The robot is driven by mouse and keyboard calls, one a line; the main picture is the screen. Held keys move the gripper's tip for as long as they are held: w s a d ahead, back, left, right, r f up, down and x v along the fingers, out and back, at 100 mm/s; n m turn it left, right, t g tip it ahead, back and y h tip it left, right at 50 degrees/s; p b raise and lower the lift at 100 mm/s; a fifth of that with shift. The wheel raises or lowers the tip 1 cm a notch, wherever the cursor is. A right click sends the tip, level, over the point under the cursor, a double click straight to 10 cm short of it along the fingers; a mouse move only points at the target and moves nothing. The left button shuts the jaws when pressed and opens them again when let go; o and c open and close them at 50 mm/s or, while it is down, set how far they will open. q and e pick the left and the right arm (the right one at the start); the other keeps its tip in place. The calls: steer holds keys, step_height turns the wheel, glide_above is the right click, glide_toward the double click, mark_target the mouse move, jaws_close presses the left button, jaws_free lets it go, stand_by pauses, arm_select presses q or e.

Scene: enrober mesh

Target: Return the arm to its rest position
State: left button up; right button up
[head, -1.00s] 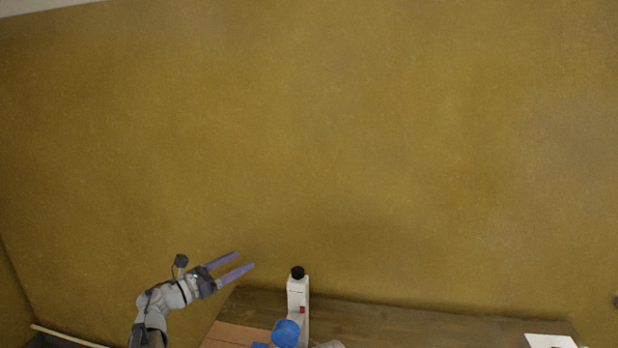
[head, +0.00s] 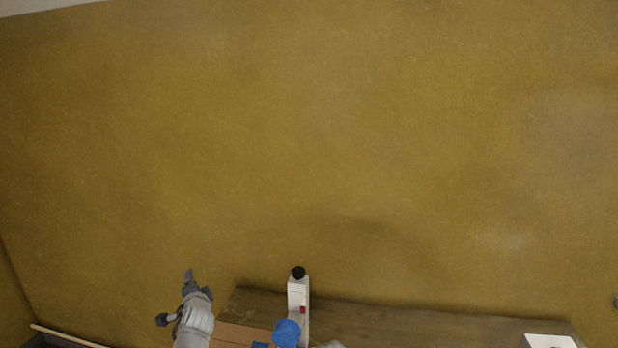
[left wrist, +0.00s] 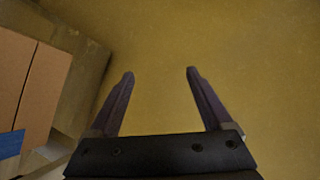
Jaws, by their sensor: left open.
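My left gripper (head: 188,274) is at the lower left of the head view, raised in front of the yellow wall and left of the table. In the head view it is seen nearly edge-on. The left wrist view shows its two fingers (left wrist: 160,74) spread apart, with nothing between them but the wall behind. My right gripper is not in view.
A wooden table (head: 420,326) runs along the wall. On it are a cardboard box (head: 232,335), a white upright device (head: 298,290) with a black knob, a blue round thing (head: 286,333) and a white item (head: 549,341). The box also shows in the left wrist view (left wrist: 42,92).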

arm_select(q)
steer(key=s+d+f+n+g+h, duration=0.25)
steer(key=s+d+f+g, duration=0.2)
steer(key=s, duration=0.35)
steer(key=s+d+f+n+g+h+b, duration=0.1)
steer(key=s+d+f+n+g, duration=0.3)
steer(key=s+d+f, duration=0.25)
steer(key=s+d+f+n+g+h, duration=0.2)
steer(key=s+d+f+n+g, duration=0.25)
steer(key=s, duration=0.45)
steer(key=s+d+f+m+y+b, duration=0.1)
steer(key=s+d+f+m+b, duration=0.3)
steer(key=d+f+b, duration=0.5)
steer(key=shift+s+d+f+g, duration=0.25)
steer(key=shift+s+d+g, duration=0.15)
steer(key=shift+d, duration=0.05)
